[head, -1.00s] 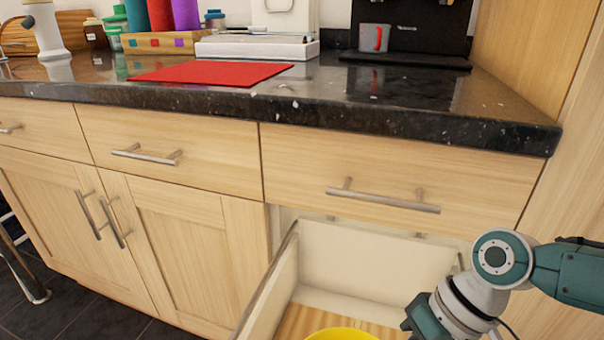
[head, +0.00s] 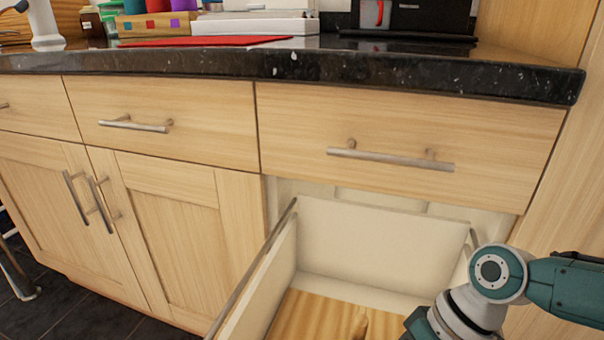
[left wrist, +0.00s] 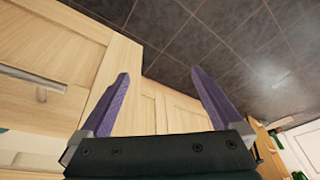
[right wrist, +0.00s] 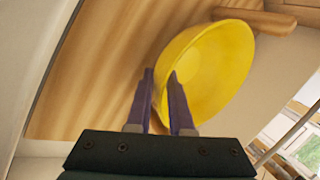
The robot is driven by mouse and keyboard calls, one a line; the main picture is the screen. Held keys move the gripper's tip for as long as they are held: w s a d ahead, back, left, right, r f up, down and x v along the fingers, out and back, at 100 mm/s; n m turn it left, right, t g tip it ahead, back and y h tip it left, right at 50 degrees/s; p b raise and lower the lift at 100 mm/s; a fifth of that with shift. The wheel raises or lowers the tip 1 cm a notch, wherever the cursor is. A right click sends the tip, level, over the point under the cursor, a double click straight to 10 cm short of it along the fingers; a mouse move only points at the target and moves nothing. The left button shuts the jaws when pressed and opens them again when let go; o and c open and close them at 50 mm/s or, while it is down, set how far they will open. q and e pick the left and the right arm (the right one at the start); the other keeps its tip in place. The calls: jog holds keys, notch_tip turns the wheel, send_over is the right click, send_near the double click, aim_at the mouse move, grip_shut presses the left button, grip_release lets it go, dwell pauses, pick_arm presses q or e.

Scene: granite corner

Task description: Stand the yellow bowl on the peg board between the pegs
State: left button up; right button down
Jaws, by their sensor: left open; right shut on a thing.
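The yellow bowl (right wrist: 215,65) shows in the right wrist view, tilted, its inside partly facing the camera. My right gripper (right wrist: 160,80) is shut on its rim. Behind the bowl is a light wooden surface (right wrist: 110,60) with a wooden peg (right wrist: 275,22) sticking out beside the bowl; this looks like the peg board. In the head view the wooden board (head: 310,315) lies in the open drawer, with a peg top (head: 362,325) at the lower edge. I cannot tell whether the bowl touches the board. My left gripper (left wrist: 160,75) is open and empty above the floor.
The open drawer's left wall (head: 262,275) and back panel (head: 375,245) enclose the board. A closed drawer with a bar handle (head: 390,160) and the dark granite counter (head: 300,65) are above. A red mat (head: 200,41) lies on the counter. Cabinet doors stand left.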

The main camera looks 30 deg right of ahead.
jog(key=c, duration=0.7)
grip_release()
notch_tip(320, 180, up, 12)
jog(key=p, duration=1.2)
jog(key=shift+w, duration=0.1)
